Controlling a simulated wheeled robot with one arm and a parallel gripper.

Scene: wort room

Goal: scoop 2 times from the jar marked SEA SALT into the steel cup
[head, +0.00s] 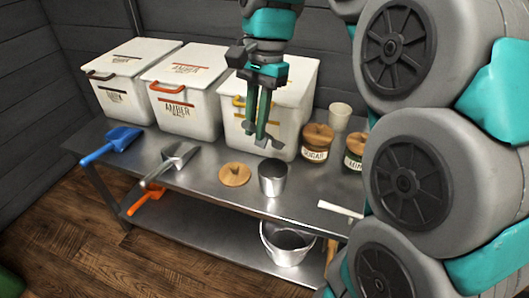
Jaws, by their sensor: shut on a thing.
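The steel cup (272,180) stands upright and open near the front edge of the steel table, beside a round wooden lid (235,175) lying flat. My gripper (261,142) points down above the table, in front of the right-hand white bin and up behind the cup. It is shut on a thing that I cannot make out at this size. A jar marked SUGAR (316,148) and a jar whose label starts with MIN (354,155) stand to the right, both with wooden lids. I see no jar marked SEA SALT; my arm hides the table's right part.
A pale beaker (340,116) stands behind the jars. A white flat thing (340,208) lies at front right. A bucket (287,243) is below.

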